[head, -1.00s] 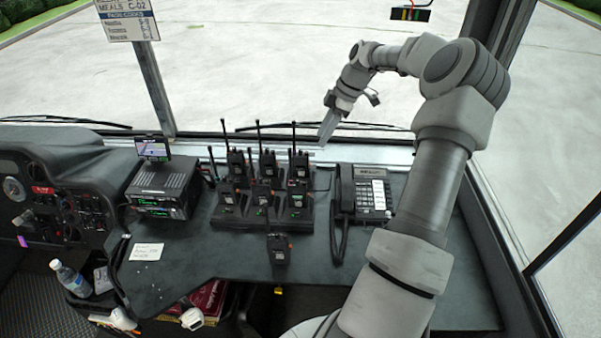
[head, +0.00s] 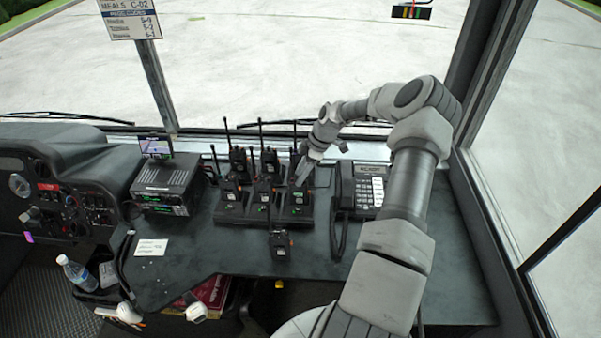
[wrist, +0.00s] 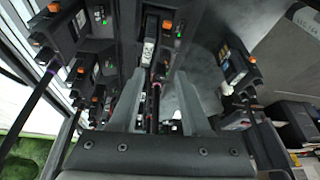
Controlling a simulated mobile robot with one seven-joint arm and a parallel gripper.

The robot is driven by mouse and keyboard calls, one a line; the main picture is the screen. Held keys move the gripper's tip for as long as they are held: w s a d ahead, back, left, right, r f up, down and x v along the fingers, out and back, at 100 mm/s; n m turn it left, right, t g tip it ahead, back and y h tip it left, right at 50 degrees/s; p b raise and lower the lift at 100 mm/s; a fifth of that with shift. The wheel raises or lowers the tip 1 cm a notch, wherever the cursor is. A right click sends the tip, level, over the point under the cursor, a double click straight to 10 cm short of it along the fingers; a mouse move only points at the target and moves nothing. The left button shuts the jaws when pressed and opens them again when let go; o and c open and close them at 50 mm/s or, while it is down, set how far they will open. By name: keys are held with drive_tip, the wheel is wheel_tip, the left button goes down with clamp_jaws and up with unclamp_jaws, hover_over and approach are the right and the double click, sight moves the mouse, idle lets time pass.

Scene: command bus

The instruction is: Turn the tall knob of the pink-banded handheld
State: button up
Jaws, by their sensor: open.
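Several black handheld radios stand in a charger rack (head: 262,217) on the dashboard, antennas up. My gripper (head: 303,172) is over the right end of the rack, pointing down, and partly hides the radios there. In the wrist view my gripper (wrist: 157,98) is open, and a radio with a white label (wrist: 148,53) shows between and beyond its fingers. I cannot tell whether they touch it. A radio at the upper left (wrist: 58,32) has an orange knob and a pinkish-purple mark on its antenna (wrist: 46,79).
A desk phone (head: 362,188) stands right of the rack, close to my arm. A radio unit (head: 165,187) with a small screen stands left. A single handheld (head: 280,244) is in front of the rack.

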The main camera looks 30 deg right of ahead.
drive_tip(key=shift+f, duration=0.2)
clamp_jaws()
idle(0.3)
drive_tip(key=shift+f+m+b, duration=0.15)
drive_tip(key=shift+m+b, duration=0.45)
drive_tip(key=shift+b, duration=0.3)
drive_tip(key=shift+a+r+m+t+h+b, duration=0.1)
drive_tip(key=shift+r+m+t+h+b, duration=0.15)
drive_tip(key=shift+m+t+b, duration=0.45)
unclamp_jaws()
